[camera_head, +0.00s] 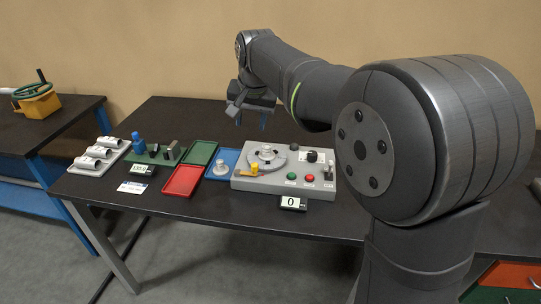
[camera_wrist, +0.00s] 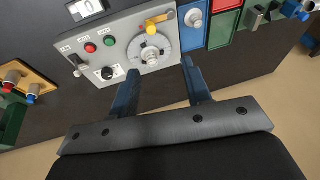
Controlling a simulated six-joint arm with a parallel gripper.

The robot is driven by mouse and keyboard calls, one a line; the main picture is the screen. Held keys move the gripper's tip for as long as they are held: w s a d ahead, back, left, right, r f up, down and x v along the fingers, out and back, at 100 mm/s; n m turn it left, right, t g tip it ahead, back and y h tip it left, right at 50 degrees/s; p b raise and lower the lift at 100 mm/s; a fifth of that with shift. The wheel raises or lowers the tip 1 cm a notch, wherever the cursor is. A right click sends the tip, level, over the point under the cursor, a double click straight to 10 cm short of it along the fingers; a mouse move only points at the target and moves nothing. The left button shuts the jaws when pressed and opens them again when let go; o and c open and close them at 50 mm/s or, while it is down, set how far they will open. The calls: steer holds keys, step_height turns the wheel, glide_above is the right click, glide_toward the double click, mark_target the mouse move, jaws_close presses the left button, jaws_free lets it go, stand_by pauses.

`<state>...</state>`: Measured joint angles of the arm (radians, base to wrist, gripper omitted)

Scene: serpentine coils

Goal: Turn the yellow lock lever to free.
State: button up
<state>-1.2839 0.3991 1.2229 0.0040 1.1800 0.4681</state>
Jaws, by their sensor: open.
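The yellow lock lever (camera_head: 256,170) sits at the front left of the grey control box (camera_head: 246,184), beside the round dial (camera_head: 267,157). In the wrist view the lever (camera_wrist: 161,19) lies at the dial's rim, its arm pointing up and right; I cannot read any marking beside it. My gripper (camera_head: 251,121) is open and empty, above and behind the box. In the wrist view its blue fingers (camera_wrist: 160,68) stand apart either side of the dial in the picture, and the lever lies beyond their tips.
The box also carries a black knob (camera_head: 312,156), a green button (camera_head: 291,176), a red button (camera_head: 309,177) and a small switch lever (camera_head: 329,173). A display (camera_head: 292,202) stands in front. Blue (camera_head: 232,155), green (camera_head: 201,151) and red (camera_head: 183,181) trays lie left.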

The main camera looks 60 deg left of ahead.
mark_target(254, 164)
steer(key=w+a+f+g+h, duration=0.1)
steer(key=w+a+f+h, duration=0.25)
steer(key=a, duration=0.25)
steer(key=f, duration=1.6)
steer(key=shift+w+f, duration=0.3)
steer(key=shift+w, duration=0.05)
jaws_close()
